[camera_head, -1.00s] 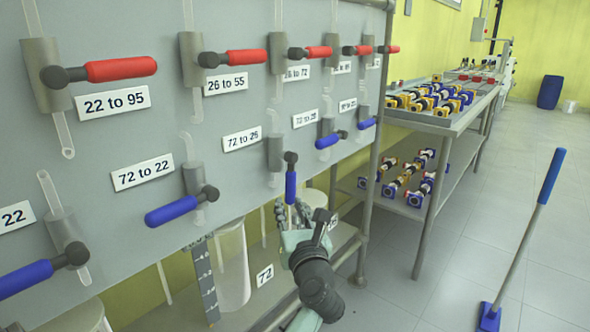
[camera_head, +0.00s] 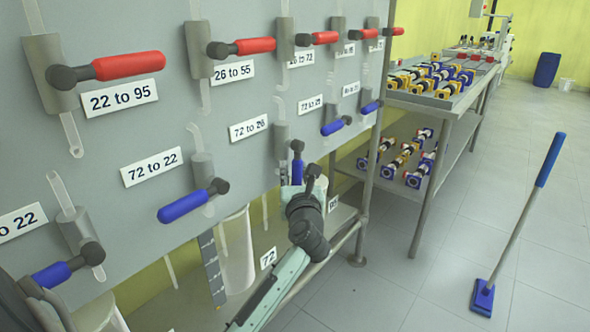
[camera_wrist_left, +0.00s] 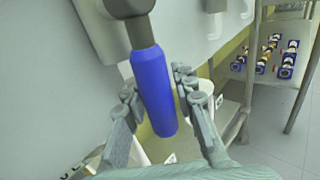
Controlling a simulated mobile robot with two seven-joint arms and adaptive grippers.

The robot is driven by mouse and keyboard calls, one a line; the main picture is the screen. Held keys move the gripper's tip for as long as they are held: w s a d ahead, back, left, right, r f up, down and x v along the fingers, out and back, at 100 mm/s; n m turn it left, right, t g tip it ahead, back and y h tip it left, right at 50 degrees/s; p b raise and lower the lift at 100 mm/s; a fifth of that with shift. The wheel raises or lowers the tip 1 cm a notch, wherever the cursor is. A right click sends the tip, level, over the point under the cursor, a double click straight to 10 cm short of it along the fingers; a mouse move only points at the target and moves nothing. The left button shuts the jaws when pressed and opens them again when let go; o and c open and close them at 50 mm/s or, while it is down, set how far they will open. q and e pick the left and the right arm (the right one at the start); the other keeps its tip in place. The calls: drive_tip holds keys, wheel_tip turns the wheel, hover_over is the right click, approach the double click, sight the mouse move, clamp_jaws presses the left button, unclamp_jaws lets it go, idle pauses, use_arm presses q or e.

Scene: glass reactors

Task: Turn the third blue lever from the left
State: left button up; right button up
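The third blue lever from the left (camera_head: 297,168) hangs straight down from its dark pivot on the grey panel in the head view. My left gripper (camera_head: 298,189) is at its lower part, partly hidden by my own wrist. In the left wrist view, the blue handle (camera_wrist_left: 154,92) lies between the two fingers of my left gripper (camera_wrist_left: 157,90). The fingers stand apart on either side of it, close to its surface, with no clear grip. My right gripper is not in view.
Other blue levers, including the second (camera_head: 193,202) and fourth (camera_head: 336,125), flank it at an angle. Red levers (camera_head: 130,66) run above. A metal post (camera_head: 375,150) stands right of the gripper, before a shelf rack (camera_head: 440,112). Open floor lies further right.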

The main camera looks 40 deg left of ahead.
use_arm(q)
drive_tip(key=shift+w+a, duration=0.15)
drive_tip(key=shift+c, duration=0.2)
clamp_jaws()
